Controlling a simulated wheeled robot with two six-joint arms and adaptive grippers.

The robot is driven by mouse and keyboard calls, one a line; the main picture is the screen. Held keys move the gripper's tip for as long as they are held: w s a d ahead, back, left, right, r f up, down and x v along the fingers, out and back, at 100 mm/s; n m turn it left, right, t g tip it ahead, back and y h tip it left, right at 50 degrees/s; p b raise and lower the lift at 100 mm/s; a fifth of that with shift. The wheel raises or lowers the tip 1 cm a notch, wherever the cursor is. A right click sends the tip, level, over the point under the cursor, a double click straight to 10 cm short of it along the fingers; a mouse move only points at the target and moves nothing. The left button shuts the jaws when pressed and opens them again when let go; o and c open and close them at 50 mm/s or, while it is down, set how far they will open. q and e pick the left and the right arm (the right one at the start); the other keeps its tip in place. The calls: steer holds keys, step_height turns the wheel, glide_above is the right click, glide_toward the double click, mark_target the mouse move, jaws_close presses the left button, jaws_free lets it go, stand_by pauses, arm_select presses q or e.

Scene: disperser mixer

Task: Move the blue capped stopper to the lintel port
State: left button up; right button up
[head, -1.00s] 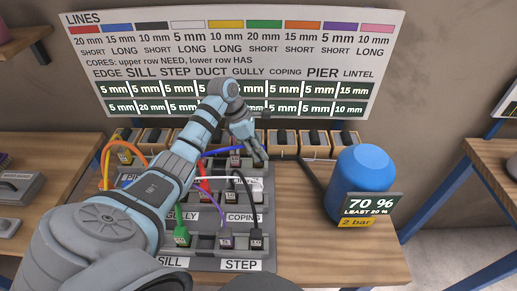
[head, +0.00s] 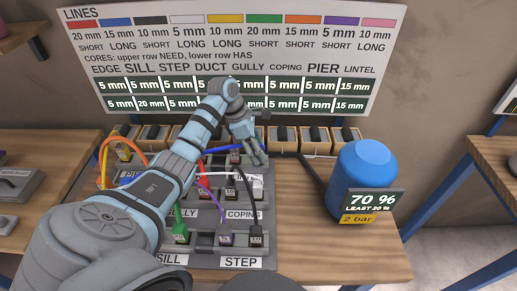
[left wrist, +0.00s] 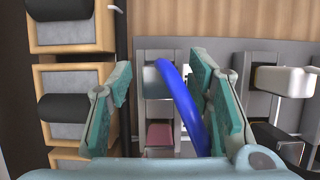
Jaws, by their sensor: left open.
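The blue stopper line (head: 222,150) shows in the head view as a short blue cord beside my left gripper (head: 258,153) at the back of the grey port board. In the left wrist view, the thick blue cord (left wrist: 185,108) runs between the two open fingers of my left gripper (left wrist: 162,75), with gaps on both sides. A blue-grey block (left wrist: 153,84) at its upper end sits between the fingers, over a grey slot. The lintel port's label is mostly hidden in the head view. My right gripper is not in view.
Several wooden boxes with dark cores (head: 316,137) line the back of the table. A blue tank (head: 362,178) with a 70 % sign stands at right. White, red, green, purple and black lines crowd the board. A white plug (left wrist: 285,80) is right of my fingers.

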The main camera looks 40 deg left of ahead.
arm_select(q)
steer(key=v, duration=1.2)
stand_by(0.3)
